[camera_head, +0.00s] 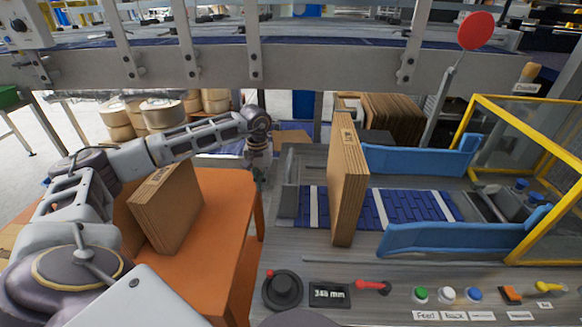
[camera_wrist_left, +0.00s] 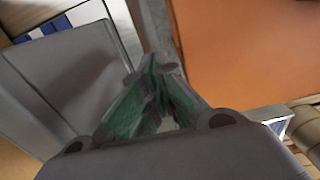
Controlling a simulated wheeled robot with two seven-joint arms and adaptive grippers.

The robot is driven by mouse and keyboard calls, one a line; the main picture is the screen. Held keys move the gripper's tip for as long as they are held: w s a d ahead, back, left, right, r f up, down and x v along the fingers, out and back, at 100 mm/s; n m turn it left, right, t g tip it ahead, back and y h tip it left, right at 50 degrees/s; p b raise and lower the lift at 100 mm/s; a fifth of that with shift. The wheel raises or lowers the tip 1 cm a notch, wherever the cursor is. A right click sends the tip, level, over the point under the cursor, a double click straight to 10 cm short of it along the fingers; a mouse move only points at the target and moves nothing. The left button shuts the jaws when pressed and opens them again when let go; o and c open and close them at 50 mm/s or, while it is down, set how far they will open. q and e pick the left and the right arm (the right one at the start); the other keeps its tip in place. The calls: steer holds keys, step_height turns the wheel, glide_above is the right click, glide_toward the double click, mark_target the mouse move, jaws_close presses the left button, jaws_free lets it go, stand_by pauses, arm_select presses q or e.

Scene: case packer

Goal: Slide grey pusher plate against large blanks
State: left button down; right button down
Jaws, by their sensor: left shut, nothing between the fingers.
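A stack of large brown blanks (camera_head: 347,185) stands upright across the blue belt of the machine. The grey pusher plate (camera_head: 287,200) stands to its left at the belt's left end, with belt showing between them. A grey panel, which looks like the plate, fills the left of the left wrist view (camera_wrist_left: 70,75). My left gripper (camera_head: 259,184) hangs just left of the plate, beside the orange table's edge. Its green fingers (camera_wrist_left: 157,68) are shut and empty. I cannot tell whether they touch the plate. My right gripper is not in view.
Another brown stack (camera_head: 168,208) stands on the orange table (camera_head: 225,245), which also shows in the left wrist view (camera_wrist_left: 235,50). Blue side guides (camera_head: 420,160) flank the belt (camera_head: 400,205). A yellow-framed guard (camera_head: 530,125) stands right. Knobs and buttons (camera_head: 283,288) line the front panel.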

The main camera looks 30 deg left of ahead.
arm_select(q)
steer(key=shift+w+d, duration=0.2)
steer(key=shift+d, duration=0.15)
stand_by(0.3)
steer(key=shift+w+d, duration=0.15)
steer(key=shift+d, duration=0.15)
steer(key=shift+w+d+p, duration=0.2)
steer(key=shift+w+d, duration=0.15)
steer(key=shift+d, duration=0.25)
steer(key=shift+w+d+p, duration=0.15)
steer(key=shift+w+d, duration=0.15)
steer(key=shift+d, duration=0.25)
steer(key=shift+w+d, duration=0.15)
steer(key=shift+d, duration=0.15)
steer(key=shift+w+d, duration=0.15)
steer(key=shift+d, duration=0.15)
